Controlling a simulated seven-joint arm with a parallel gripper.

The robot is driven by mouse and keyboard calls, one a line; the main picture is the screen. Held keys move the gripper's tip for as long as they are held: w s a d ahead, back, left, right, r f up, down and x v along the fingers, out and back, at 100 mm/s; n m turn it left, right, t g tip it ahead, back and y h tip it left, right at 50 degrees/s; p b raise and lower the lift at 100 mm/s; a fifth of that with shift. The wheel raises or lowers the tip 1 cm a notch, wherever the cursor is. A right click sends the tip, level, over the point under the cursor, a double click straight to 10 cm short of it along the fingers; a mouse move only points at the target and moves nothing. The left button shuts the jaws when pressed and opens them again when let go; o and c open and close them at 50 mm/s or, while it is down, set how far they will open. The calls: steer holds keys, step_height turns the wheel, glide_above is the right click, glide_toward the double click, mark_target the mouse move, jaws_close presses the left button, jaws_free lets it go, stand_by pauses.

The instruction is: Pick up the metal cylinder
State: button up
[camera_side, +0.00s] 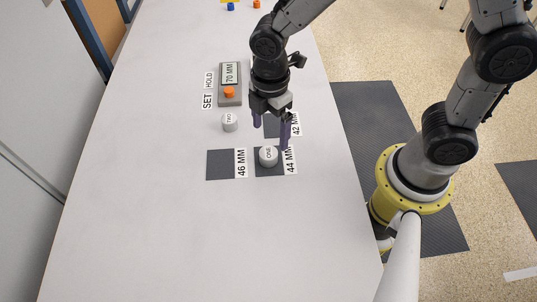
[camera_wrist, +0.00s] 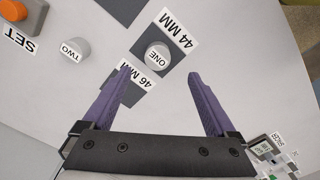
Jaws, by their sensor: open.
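Two pale grey, short cylinders with labelled tops stand upright on the table. The cylinder marked ONE (camera_side: 267,158) is on the dark square labelled 44 MM; in the wrist view it (camera_wrist: 157,58) shows just past the fingertips, between their lines. The cylinder marked TWO (camera_side: 229,123) stands on bare table to the left, and also shows in the wrist view (camera_wrist: 74,49). My gripper (camera_side: 271,137) has two purple fingers, spread apart with nothing between them. In the wrist view, the gripper (camera_wrist: 160,74) points toward cylinder ONE. I cannot tell its exact height above the table.
A dark square labelled 46 MM (camera_side: 220,165) lies left of ONE, and a 42 MM square (camera_side: 271,127) lies behind it. A grey device (camera_side: 230,98) with an orange button and a 70 MM display sits at the back left. The front of the white table (camera_side: 190,240) is clear.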

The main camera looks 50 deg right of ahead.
mark_target(269, 152)
steer(key=f, duration=0.8)
steer(key=shift+w+f, duration=0.1)
steer(key=shift+w, duration=0.1)
steer(key=shift+c, duration=0.2)
jaws_close()
